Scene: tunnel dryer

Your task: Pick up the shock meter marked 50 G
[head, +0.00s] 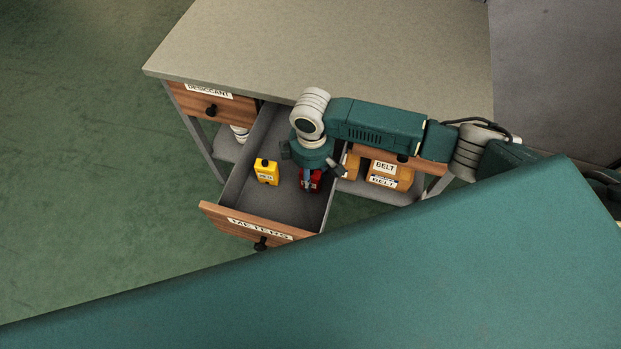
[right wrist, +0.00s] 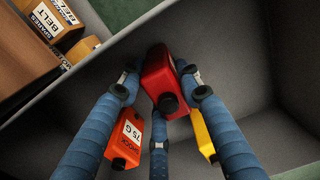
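The open drawer marked METERS (head: 268,205) holds small meters. A red meter (head: 315,181) is under my right gripper (head: 307,184). In the right wrist view the red meter (right wrist: 158,78) stands between the spread blue fingers of the right gripper (right wrist: 160,95), with a gap at the left finger; the right finger overlaps its edge. Its marking cannot be read. An orange meter marked SHOCK 75 G (right wrist: 127,138) is behind the left finger. A yellow meter (head: 266,172) stands left of the gripper in the head view. No 50 G label is readable. My left gripper is not in view.
The drawer is under a grey table top (head: 330,40). A closed drawer marked DESICCANT (head: 215,104) is to the left. Boxes marked BELT (head: 385,172) stand on a shelf at the right. The drawer walls stand close around the right gripper.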

